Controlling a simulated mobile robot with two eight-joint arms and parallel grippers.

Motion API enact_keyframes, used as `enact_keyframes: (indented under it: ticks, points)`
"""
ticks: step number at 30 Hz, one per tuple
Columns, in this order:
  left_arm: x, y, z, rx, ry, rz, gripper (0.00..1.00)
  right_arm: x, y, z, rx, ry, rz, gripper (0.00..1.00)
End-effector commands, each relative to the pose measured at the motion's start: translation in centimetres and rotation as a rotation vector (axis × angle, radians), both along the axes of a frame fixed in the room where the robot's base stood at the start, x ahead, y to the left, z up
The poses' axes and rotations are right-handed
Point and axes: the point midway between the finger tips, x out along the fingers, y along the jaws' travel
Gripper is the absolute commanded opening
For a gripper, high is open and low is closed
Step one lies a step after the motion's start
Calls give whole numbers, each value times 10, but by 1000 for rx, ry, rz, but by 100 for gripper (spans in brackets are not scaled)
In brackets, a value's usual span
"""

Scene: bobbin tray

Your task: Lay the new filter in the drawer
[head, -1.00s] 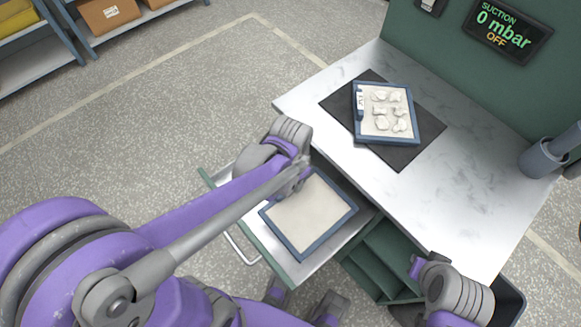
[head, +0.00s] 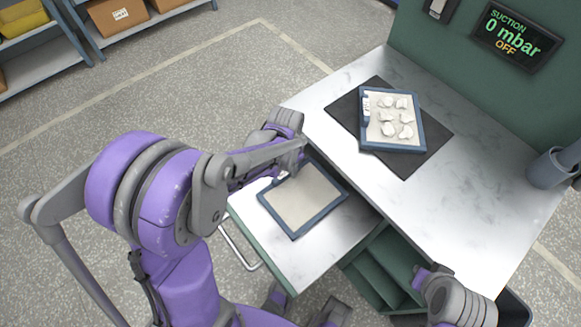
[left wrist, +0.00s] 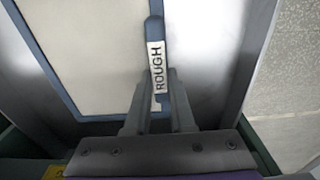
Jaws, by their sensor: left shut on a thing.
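The clean filter (head: 302,200), a cream panel in a blue frame, is over the open drawer (head: 318,258) in the head view. My left gripper (head: 291,174) is shut on its blue tab at the far edge. In the left wrist view the tab, labelled ROUGH, stands between the fingers (left wrist: 160,98), with the filter's panel (left wrist: 95,50) to the left. The filter looks about level with the drawer floor; I cannot tell whether it touches it. My right gripper (head: 424,277) shows only partly at the lower right, away from the drawer; its fingers are unclear.
A second blue-framed filter (head: 393,148) with pale lumps lies on the dark mat (head: 428,158) on the worktop (head: 480,195). A grey cup-like holder (head: 549,170) stands at the right. Green compartments (head: 375,270) are below the worktop. The drawer's front part is bare.

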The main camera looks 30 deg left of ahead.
Motion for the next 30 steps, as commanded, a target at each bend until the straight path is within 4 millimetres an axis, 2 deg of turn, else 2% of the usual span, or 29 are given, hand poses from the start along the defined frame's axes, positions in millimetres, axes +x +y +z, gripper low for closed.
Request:
enact_keyframes:
  ticks: [2, 3, 8, 16, 20, 23, 30]
  points:
    - [0, 0, -4, 0, 0, 0, 0, 0, 0, -3, 0, 1, 0, 0]
    - [0, 0, -4, 0, 0, 0, 24, 0, 0, -4, 0, 1, 0, 0]
    - [0, 0, -3, 0, 0, 0, 52, 0, 0, -3, 0, 1, 0, 0]
    - [0, 0, -2, 0, 0, 0, 52, 0, 0, -2, 0, 1, 0, 0]
    - [0, 0, 5, 0, 0, 0, 52, 0, 0, 2, 0, -1, 0, 0]
    - [-1, 0, 20, 0, 0, 0, 52, 1, 0, 5, 0, -2, 0, 0]
    - [-4, 2, 74, 0, -1, 1, 52, 2, 0, 14, 0, -5, 0, 0]
